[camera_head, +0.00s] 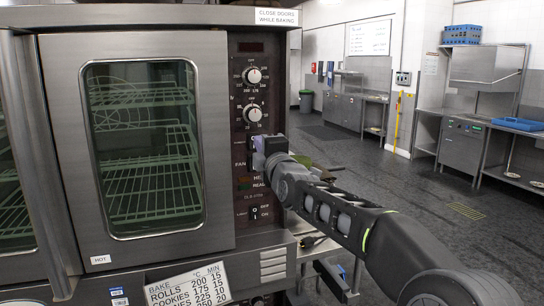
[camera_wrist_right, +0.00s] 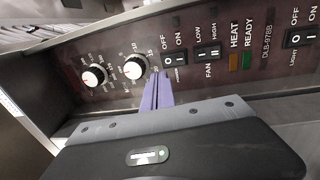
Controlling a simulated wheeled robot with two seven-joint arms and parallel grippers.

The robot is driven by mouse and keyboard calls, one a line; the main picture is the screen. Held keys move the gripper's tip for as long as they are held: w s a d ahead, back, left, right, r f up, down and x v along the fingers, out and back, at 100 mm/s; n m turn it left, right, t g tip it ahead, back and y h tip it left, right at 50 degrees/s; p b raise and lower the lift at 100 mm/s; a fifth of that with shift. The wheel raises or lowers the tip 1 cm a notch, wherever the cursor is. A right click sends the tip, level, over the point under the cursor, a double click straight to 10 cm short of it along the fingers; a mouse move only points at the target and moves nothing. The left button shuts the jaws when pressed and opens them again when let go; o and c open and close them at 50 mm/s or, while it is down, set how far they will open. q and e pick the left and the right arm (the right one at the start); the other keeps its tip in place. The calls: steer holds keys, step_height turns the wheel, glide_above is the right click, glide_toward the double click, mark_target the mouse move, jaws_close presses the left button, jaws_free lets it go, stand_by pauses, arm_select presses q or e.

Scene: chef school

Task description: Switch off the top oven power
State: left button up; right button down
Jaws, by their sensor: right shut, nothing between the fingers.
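The top oven (camera_head: 50,120) fills the left of the head view, with its glass door shut. Its dark control panel (camera_head: 243,85) runs down the right side. In the right wrist view the power switch (camera_wrist_right: 174,60) is a black rocker marked 0 and I, with OFF and ON beside it. Which side is pressed in is too small to tell. My right gripper (camera_wrist_right: 160,88) is shut and empty, its purple fingertips just beside the power switch. I cannot tell if they touch it. In the head view my right gripper (camera_head: 262,153) covers the switch. My left gripper is out of view.
Two white-marked knobs (camera_wrist_right: 93,75) (camera_wrist_right: 134,67) lie to one side of the switch. The fan switch (camera_wrist_right: 208,53) and the light switch (camera_wrist_right: 298,38) lie to the other. A baking chart (camera_head: 188,288) hangs below the door. Open floor (camera_head: 400,180) lies right.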

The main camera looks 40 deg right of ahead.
steer(key=r+b+v, duration=0.1)
steer(key=b+v, duration=0.1)
steer(key=v, duration=0.6)
steer(key=shift+s+r, duration=0.15)
steer(key=shift+r, duration=0.3)
